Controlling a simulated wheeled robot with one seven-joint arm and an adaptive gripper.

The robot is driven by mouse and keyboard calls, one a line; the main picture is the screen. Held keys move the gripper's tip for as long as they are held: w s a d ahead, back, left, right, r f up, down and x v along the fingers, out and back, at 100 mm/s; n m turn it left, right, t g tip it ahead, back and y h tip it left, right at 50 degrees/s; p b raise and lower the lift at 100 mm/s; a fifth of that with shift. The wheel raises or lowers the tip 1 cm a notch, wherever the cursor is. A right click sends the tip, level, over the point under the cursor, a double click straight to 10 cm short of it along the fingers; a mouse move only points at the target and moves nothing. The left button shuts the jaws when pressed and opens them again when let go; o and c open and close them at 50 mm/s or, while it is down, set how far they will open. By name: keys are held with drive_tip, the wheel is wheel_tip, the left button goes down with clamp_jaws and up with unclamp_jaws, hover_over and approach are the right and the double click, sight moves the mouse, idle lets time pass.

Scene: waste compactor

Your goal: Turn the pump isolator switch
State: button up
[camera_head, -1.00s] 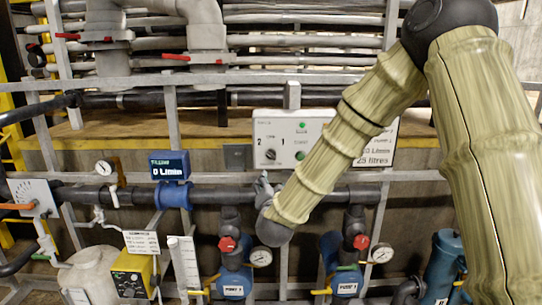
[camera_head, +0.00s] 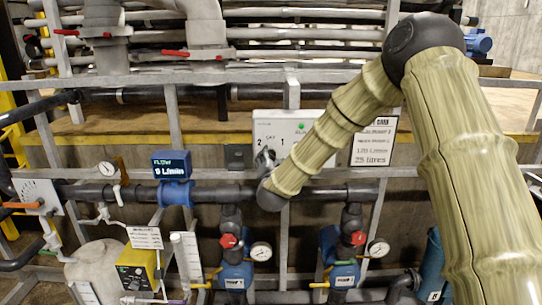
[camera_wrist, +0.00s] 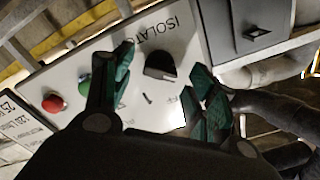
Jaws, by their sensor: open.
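The pump isolator panel (camera_head: 284,119) is a white box on the rail frame. In the wrist view, its face (camera_wrist: 75,76) carries the word ISOLATOR. The isolator switch (camera_wrist: 160,66) is a black rotary knob on that face. My gripper (camera_wrist: 165,72) is open, with one dark green finger on each side of the knob in the picture. I cannot tell whether either finger touches it.
A red button (camera_wrist: 53,103) and a green one (camera_wrist: 84,84) sit beside my left finger. Pipes (camera_head: 105,194) and red-handled valves (camera_head: 228,241) run below the panel. A blue flow display (camera_head: 171,164) is left of it, a printed sign (camera_head: 375,142) right of it.

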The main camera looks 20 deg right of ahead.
drive_tip(key=shift+w+d, duration=0.15)
drive_tip(key=shift+w, duration=0.2)
drive_tip(key=c, duration=1)
